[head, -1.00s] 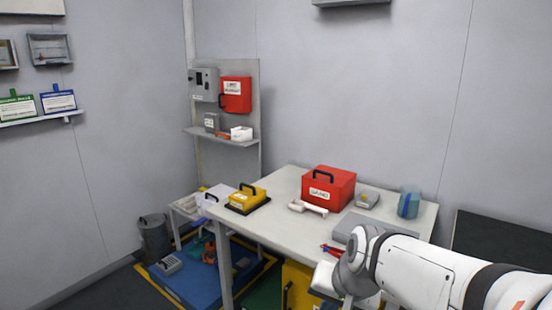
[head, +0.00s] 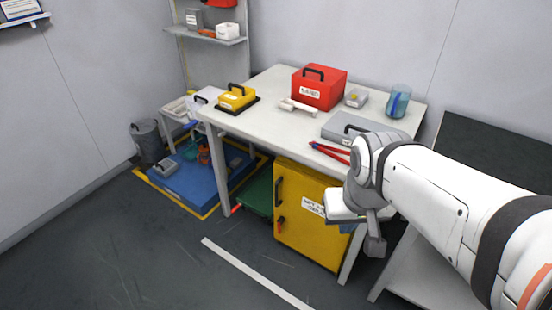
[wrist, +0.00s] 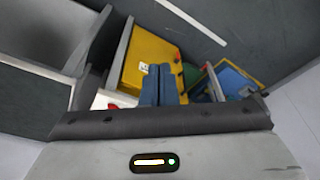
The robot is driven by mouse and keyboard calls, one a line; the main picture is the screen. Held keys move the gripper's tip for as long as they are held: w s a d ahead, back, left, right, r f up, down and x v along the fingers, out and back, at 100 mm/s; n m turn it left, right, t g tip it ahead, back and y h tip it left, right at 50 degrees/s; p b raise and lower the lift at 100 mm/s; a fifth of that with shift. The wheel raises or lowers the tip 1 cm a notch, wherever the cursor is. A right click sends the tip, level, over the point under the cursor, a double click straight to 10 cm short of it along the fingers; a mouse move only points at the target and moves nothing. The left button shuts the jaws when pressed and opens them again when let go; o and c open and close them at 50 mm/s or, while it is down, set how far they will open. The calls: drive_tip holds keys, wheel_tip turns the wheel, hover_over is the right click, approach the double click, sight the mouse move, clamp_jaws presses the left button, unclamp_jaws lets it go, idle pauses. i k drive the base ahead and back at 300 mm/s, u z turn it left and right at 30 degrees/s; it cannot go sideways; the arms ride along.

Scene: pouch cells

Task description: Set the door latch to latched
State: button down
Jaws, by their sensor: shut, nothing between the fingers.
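A yellow cabinet (head: 300,235) stands under the table, its door facing me, with a black handle (head: 279,190) near the left edge. A small orange-red latch (head: 281,226) sits below the handle; it also shows as a red spot in the wrist view (wrist: 177,57). Its exact setting is too small to tell. My gripper (head: 346,228) hangs by the cabinet's right side in the head view, apart from the latch. In the wrist view its blue fingers (wrist: 160,72) are together, empty, and point toward the yellow cabinet (wrist: 145,45).
The table (head: 250,122) above the cabinet holds a red box (head: 318,92), a grey case (head: 345,128) and red-handled pliers (head: 330,152). A blue mat (head: 190,185) with items lies to the left. The floor before the cabinet is clear, with a white strip (head: 255,272).

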sight(281, 220)
drive_tip(key=u, duration=2.5)
drive_tip(key=k, duration=0.95)
drive_tip(key=z, duration=1.35)
drive_tip(key=i, duration=1)
